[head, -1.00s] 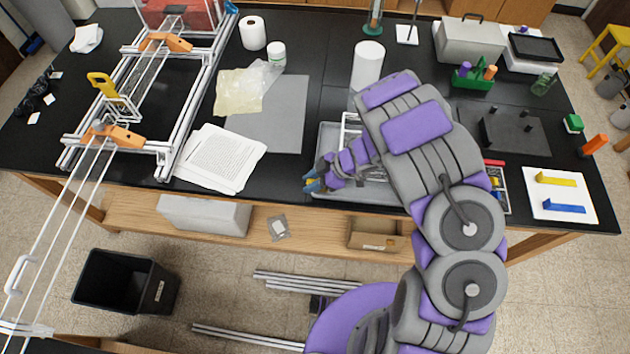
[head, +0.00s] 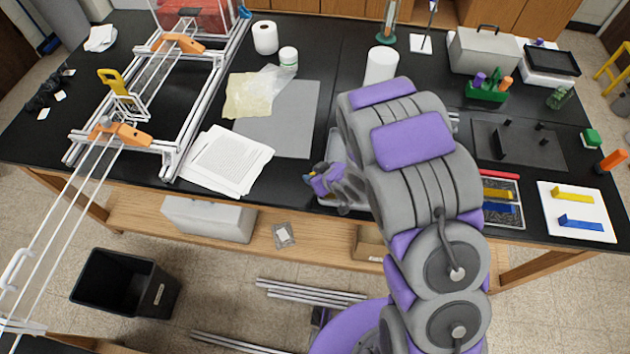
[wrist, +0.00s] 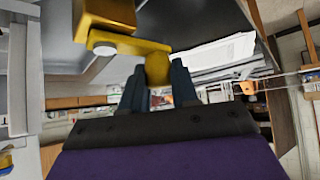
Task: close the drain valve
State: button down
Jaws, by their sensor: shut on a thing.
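In the wrist view a yellow valve lever (wrist: 132,46) with a silver bolt sticks out from a yellow block (wrist: 104,14). Its round yellow knob (wrist: 157,68) sits between the two dark fingers of my gripper (wrist: 158,85), which is shut on it. In the head view my gripper (head: 311,176) is near the front edge of the black bench, at the left side of a grey tray (head: 334,143). My arm hides most of the tray. The valve cannot be made out clearly in the head view.
Papers (head: 226,158) and a grey mat (head: 288,125) lie left of my gripper. A white cylinder (head: 381,66) stands behind my arm. An extrusion frame (head: 203,95) fills the bench's left side. A black bin (head: 124,283) stands on the floor below.

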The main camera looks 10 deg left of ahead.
jog(key=shift+w+a+m+t+b, duration=0.2)
jog(key=shift+m+t+b, duration=0.1)
jog(key=shift+m+b, duration=0.1)
jog(key=shift+w+r+h, duration=0.1)
jog(key=shift+r+h, duration=0.05)
jog(key=shift+h, duration=0.15)
jog(key=c, duration=1.2)
grip_release()
jog(key=o, duration=0.3)
jog(key=shift+a, duration=0.1)
